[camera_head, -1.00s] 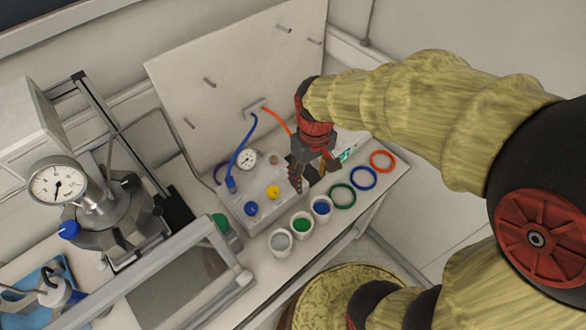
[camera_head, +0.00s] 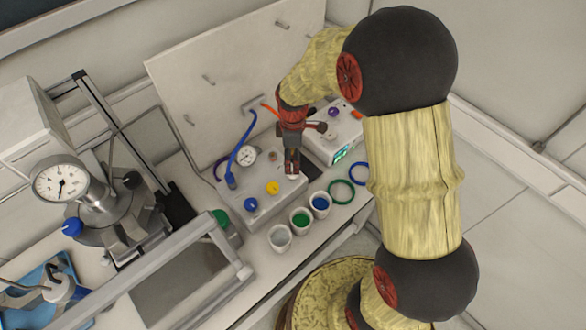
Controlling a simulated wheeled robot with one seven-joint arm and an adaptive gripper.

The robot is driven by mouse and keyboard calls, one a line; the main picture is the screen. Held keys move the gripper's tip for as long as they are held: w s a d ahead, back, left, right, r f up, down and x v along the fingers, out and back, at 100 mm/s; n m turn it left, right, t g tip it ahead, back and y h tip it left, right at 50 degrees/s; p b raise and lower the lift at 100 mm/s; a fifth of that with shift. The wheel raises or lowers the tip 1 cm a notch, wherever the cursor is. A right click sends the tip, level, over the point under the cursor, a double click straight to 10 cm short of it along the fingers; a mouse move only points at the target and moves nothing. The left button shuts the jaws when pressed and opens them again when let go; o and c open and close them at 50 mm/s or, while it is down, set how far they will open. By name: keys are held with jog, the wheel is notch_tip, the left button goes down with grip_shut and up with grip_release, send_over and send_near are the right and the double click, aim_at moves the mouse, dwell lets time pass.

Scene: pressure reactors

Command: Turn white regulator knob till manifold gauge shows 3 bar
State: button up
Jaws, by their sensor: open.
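The white manifold box (camera_head: 262,205) stands on the bench with a blue knob (camera_head: 251,204) and a yellow knob (camera_head: 272,187) on its top. The small round manifold gauge (camera_head: 246,155) is at its back left; its needle is too small to read. My gripper (camera_head: 292,173) points down over the right part of the box, with its fingers open. A small pale shape, perhaps the white knob, shows at the fingertips; they largely hide it, and I cannot tell whether they touch it.
A second box (camera_head: 325,145) with a purple knob (camera_head: 333,111) stands to the right. Cups (camera_head: 280,238) and colored rings (camera_head: 341,191) lie in front. A reactor with a large gauge (camera_head: 60,182) and a metal rail (camera_head: 170,262) are at left. Blue (camera_head: 240,150) and orange hoses run behind.

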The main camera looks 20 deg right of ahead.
notch_tip(320, 180, down, 6)
jog(key=shift+f+b, duration=0.15)
jog(key=shift+b, duration=0.25)
jog(key=shift+c, duration=1)
jog(key=c, duration=1)
jog(key=shift+o, duration=0.2)
jog(key=shift+m, duration=0.4)
jog(key=m+p, duration=0.1)
jog(key=m, duration=0.2)
jog(key=shift+m, duration=0.4)
jog(key=m, duration=0.4)
jog(key=shift+p, duration=0.35)
jog(key=shift+m, duration=0.3)
